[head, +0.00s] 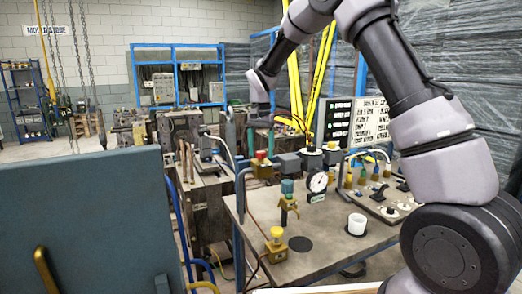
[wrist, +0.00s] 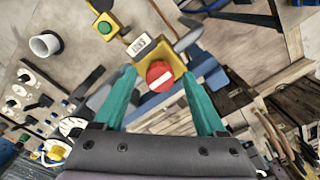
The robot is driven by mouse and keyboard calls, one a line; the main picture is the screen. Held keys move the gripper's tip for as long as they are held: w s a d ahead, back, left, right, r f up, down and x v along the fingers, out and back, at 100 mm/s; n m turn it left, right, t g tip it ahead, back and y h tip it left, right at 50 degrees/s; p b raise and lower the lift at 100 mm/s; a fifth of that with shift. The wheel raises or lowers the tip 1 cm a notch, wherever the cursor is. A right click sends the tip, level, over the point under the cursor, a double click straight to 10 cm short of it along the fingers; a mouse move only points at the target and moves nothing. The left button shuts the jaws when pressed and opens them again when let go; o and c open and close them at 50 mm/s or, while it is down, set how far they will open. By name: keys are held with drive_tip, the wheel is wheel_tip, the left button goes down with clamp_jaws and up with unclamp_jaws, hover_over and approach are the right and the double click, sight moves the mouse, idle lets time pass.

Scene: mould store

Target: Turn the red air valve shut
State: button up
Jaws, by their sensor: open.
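The red air valve is a round red knob (wrist: 160,76) with a slanting white bar, set on a yellow body (wrist: 176,60). In the head view its red top (head: 261,155) shows at the back left of the bench, above the yellow body. My gripper (wrist: 158,74) is open and empty, with one teal finger on each side of the knob in the wrist view. In the head view the gripper (head: 260,141) hangs just above the knob, pointing down. I cannot tell whether the fingers touch it.
A pressure gauge (head: 317,182), a teal-topped brass fitting (head: 288,205), a yellow knob (head: 277,233) and a white cup (head: 357,223) stand on the bench (head: 335,240). A switch panel (head: 385,200) lies at right. A blue-grey panel (head: 90,225) fills the left foreground.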

clamp_jaws()
drive_tip(key=shift+m, duration=0.3)
drive_tip(key=m, duration=0.3)
drive_tip(key=shift+m, duration=0.3)
drive_tip(key=m, duration=0.4)
drive_tip(key=shift+m, duration=0.3)
drive_tip(key=m, duration=0.9)
